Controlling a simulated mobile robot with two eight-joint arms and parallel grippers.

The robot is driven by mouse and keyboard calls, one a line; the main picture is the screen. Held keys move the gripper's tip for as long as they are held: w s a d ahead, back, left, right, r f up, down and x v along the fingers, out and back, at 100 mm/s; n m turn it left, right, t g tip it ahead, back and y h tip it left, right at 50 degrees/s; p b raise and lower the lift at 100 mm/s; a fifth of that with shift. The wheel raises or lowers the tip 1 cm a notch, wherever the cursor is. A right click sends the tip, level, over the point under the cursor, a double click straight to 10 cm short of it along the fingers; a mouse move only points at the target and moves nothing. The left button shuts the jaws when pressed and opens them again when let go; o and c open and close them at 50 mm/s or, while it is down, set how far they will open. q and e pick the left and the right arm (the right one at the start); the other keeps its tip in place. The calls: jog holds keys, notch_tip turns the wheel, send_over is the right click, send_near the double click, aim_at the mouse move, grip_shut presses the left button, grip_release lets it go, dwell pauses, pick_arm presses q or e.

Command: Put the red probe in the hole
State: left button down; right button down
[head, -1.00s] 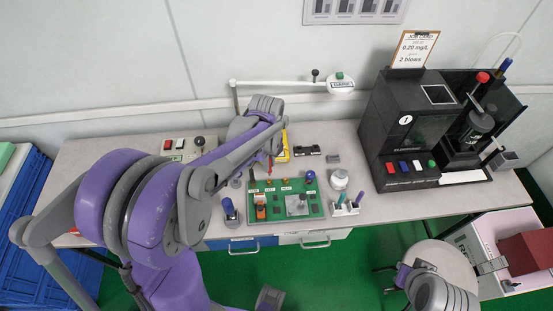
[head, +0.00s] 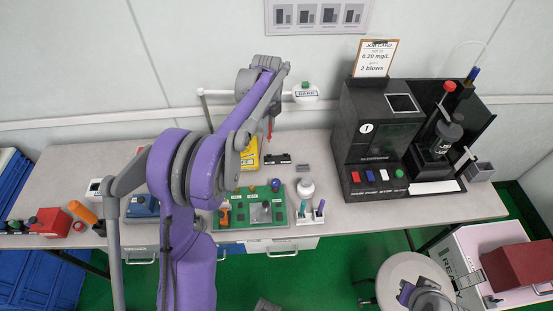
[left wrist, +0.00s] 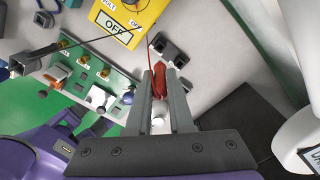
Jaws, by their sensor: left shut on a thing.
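The red probe (left wrist: 160,80) is upright between the fingers of my left gripper (left wrist: 161,88) in the left wrist view, and a thin red lead runs from it. In the head view the red probe (head: 270,128) hangs below my left gripper (head: 271,115), above the back of the bench. A yellow meter box (left wrist: 128,18) marked OFF is beside it. A black block with two round sockets (left wrist: 170,50) lies close past the fingertips and also shows in the head view (head: 278,159). I cannot tell which hole is meant. The probe's tip is not clearly visible.
A green board (head: 238,218) with parts stands in front of the meter. A white bottle (head: 306,188) and pen holder (head: 311,217) are to its right. A black machine (head: 362,130) fills the bench's right side. A white-headed swing arm (head: 306,92) is behind the gripper.

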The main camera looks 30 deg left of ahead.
pick_arm(q)
notch_tip(320, 180, down, 10)
jog(key=shift+a+r, duration=0.1)
dwell(0.4)
jog(key=shift+f, duration=0.2)
jog(key=c, duration=0.8)
grip_release()
